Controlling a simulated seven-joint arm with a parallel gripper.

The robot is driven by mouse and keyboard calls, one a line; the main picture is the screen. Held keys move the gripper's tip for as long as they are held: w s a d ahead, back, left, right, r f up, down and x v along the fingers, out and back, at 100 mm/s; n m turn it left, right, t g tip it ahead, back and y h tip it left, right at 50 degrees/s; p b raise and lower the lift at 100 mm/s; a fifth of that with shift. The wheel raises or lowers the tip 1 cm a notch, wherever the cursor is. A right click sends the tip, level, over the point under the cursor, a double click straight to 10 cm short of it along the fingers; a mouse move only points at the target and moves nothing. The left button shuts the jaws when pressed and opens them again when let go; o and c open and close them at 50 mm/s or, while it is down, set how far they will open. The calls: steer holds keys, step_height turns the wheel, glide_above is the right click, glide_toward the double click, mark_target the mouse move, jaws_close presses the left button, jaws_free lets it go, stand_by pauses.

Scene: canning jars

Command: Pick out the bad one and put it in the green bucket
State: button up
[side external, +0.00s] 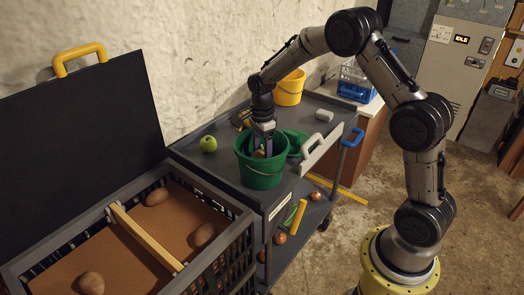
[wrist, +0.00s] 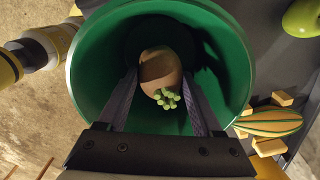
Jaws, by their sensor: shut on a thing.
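A brown potato with a cluster of pale green sprouts (wrist: 160,76) is between my gripper's fingers (wrist: 159,84) in the wrist view. My gripper is shut on it. The fingers reach down into the green bucket (side external: 261,176), whose wall surrounds the potato in the wrist view (wrist: 92,75). Whether the potato touches the bucket's floor cannot be told. In the side view the bucket hides most of the potato and my fingertips. Three potatoes without visible sprouts lie in the crate (side external: 232,262): one at the back (side external: 157,197), one at right (side external: 204,234), one in front (side external: 91,283).
The bucket stands on a grey cart (side external: 222,178) with a green apple (side external: 208,144), a yellow bucket (side external: 289,90) and another green item (side external: 297,141) behind. A striped oval thing (wrist: 268,122) and small wooden blocks lie near the bucket.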

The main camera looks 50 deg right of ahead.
steer(key=shift+f, duration=2.65)
stand_by(1.5)
steer(key=o, duration=0.9)
